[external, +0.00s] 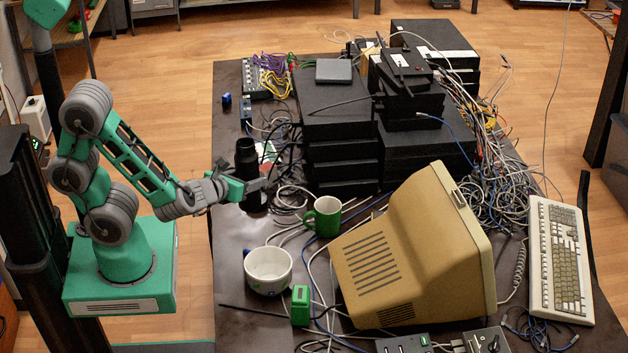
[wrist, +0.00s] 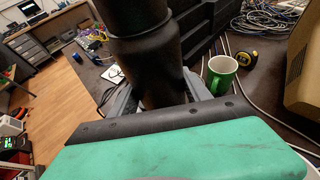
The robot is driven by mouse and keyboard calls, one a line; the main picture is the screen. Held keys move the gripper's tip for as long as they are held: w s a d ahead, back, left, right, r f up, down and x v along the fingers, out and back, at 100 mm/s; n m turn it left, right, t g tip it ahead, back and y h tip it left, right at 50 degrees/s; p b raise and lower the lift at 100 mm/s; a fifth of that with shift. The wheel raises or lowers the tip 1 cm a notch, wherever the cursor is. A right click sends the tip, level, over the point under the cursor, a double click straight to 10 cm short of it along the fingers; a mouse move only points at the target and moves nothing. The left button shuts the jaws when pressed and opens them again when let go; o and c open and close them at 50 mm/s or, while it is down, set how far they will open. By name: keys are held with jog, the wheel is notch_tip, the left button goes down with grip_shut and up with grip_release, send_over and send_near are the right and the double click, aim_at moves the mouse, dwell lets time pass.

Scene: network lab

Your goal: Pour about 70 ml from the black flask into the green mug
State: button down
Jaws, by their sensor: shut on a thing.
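The black flask (external: 248,172) stands upright near the left edge of the dark table in the external view. My gripper (external: 262,186) is shut on the flask at its lower half. The wrist view shows the flask (wrist: 146,50) between my two fingers (wrist: 160,92). I cannot tell whether its base touches the table. The green mug (external: 325,217) stands upright to the right of the flask, apart from it, with its handle toward the left. The mug also shows in the wrist view (wrist: 221,76), right of my gripper; its inside looks pale, and I cannot make out any liquid.
A white bowl-like cup (external: 268,271) and a small green box (external: 300,305) stand at the front. A beige monitor (external: 410,255) lies right of the mug. Black stacked boxes (external: 340,145) stand behind it. Loose cables surround the mug. A tape measure (wrist: 244,57) lies beyond the mug.

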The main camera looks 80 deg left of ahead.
aim_at(247, 169)
notch_tip(247, 169, up, 3)
jog(key=shift+r, duration=0.1)
jog(key=w+d+b, duration=0.1)
jog(key=w+d, duration=0.5)
jog(key=w, duration=0.6)
jog(key=w+d+b, duration=0.1)
jog(key=w+d, duration=0.4)
jog(key=w, duration=0.6)
notch_tip(247, 169, down, 8)
jog(key=shift+r, duration=0.15)
